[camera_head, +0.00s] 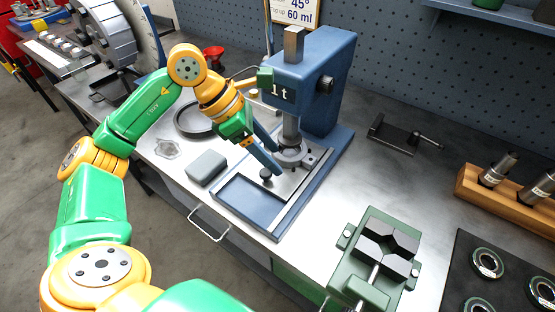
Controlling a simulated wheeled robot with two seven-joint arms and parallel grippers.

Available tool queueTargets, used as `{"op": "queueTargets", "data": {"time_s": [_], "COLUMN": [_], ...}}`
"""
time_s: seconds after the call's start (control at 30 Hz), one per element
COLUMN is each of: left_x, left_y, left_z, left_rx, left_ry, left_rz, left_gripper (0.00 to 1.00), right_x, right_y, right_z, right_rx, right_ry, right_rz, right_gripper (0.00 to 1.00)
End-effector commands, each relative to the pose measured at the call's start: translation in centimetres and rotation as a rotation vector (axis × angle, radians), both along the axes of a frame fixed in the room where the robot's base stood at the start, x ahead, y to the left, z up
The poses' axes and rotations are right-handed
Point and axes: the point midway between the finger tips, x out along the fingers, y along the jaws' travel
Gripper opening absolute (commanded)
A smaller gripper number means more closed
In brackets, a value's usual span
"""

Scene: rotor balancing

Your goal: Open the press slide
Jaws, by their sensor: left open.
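The blue press (318,75) stands on the steel bench with a "1 t" label on its head and a grey vertical ram. Its slide (293,184) is a light plate on the blue base (245,198), with a small dark knob (266,174) near the front. My left gripper (276,166) reaches in from the left, its blue fingers open just above or beside the knob. I cannot tell whether they touch it. The fingers hide part of the slide and the space under the ram. My right gripper is not in view.
A grey block (206,167) sits left of the press base. A green vise (376,262) stands at the front right, with a wooden rack (508,195) beyond it. A dark clamp (393,137) lies right of the press. Bare bench shows between the press and vise.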

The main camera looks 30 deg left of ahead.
Motion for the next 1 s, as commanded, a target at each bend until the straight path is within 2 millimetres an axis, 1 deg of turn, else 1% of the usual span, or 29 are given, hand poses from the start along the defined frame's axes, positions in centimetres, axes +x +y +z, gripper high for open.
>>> {"op": "queueTargets", "data": {"time_s": [0.03,0.1,0.13,0.2,0.4,0.5,0.6,0.77,0.8,0.87,0.9,0.97,1.0], "left_x": [-0.3,-0.8,-0.9,-0.8,0.1,0.5,0.6,0.6,0.6,0.6,0.6,0.6,0.6], "left_y": [2.2,4.1,4.5,4.4,3.0,2.6,2.5,2.5,2.5,2.5,2.5,2.5,2.5], "left_z": [-0.3,-0.3,-0.5,-1.5,-5.1,-6.2,-6.7,-6.8,-6.7,-6.7,-6.7,-6.7,-6.7], "left_rx": [0.082,0.154,0.168,0.179,0.175,0.173,0.175,0.174,0.174,0.173,0.173,0.173,0.173], "left_ry": [0.012,0.034,0.039,0.049,0.050,0.046,0.044,0.043,0.043,0.043,0.043,0.043,0.043], "left_rz": [0.027,0.049,0.054,0.055,0.051,0.051,0.052,0.052,0.052,0.051,0.051,0.051,0.051], "left_gripper": [0.66,0.66,0.66,0.66,0.66,0.66,0.66,0.66,0.61,0.45,0.34,0.18,0.07], "right_x": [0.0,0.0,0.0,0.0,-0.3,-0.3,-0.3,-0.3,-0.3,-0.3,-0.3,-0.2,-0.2], "right_y": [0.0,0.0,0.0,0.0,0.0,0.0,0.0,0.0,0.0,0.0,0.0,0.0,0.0], "right_z": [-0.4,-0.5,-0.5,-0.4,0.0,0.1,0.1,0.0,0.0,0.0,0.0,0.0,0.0], "right_rx": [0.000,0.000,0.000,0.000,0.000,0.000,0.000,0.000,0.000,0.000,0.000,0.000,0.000], "right_ry": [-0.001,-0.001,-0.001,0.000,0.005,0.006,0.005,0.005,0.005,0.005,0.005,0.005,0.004], "right_rz": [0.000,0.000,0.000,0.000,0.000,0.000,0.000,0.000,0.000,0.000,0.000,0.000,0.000], "right_gripper": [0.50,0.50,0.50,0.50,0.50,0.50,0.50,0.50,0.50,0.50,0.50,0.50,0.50]}}
